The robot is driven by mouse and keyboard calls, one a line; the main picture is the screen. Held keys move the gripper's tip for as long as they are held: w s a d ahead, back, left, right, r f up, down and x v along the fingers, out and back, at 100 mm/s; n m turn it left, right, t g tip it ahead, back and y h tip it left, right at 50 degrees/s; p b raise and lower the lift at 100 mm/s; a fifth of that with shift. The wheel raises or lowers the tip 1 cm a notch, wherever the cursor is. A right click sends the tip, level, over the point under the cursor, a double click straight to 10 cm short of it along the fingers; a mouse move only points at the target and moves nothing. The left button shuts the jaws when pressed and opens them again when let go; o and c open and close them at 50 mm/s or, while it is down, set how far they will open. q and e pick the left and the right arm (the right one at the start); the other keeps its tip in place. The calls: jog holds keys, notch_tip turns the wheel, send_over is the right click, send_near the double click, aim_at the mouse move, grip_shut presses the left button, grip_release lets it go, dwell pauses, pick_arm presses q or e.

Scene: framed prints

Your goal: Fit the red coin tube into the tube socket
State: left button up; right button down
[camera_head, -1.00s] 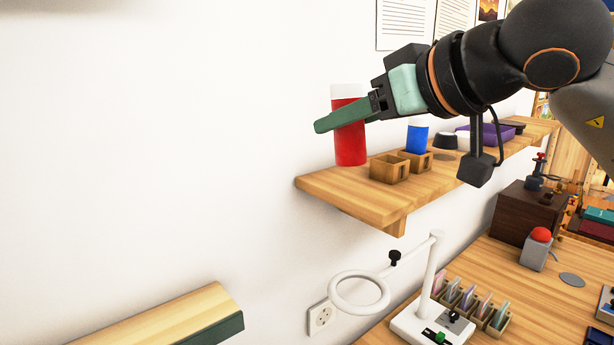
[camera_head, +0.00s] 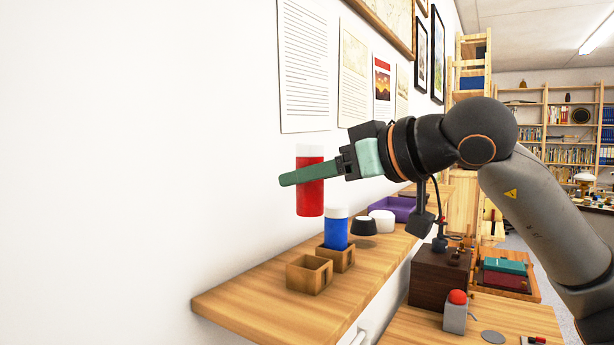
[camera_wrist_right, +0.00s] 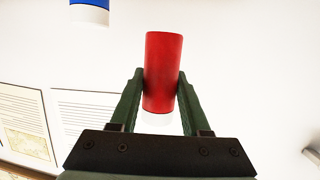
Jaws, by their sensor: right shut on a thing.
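The red coin tube (camera_head: 311,198) has a white cap and is held upright in my right gripper (camera_head: 291,179), clear above the shelf. In the right wrist view, the red tube (camera_wrist_right: 162,75) is between the two green fingers of my right gripper (camera_wrist_right: 160,85). A small wooden tube socket (camera_head: 295,280), open at the top and empty, sits on the shelf below the tube. Behind it, a second wooden socket (camera_head: 347,264) holds a blue tube (camera_head: 335,234) with a white cap. My left gripper is not in view.
The wooden shelf (camera_head: 250,305) runs along the white wall, bare in front of the sockets. Farther along it stand a black-topped object (camera_head: 363,226), a white one (camera_head: 382,220) and a purple tray (camera_head: 397,206). A red-button box (camera_head: 456,314) is on the lower bench.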

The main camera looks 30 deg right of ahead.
aim_at(321, 215)
notch_tip(321, 215, down, 5)
jog(key=b, duration=0.4)
jog(key=shift+f+b, duration=0.35)
jog(key=shift+b, duration=0.05)
jog(key=shift+p, duration=0.35)
dwell(1.4)
jog(key=shift+f+b, duration=1.7)
jog(key=shift+f, duration=0.35)
jog(key=shift+c, duration=1.4)
grip_release()
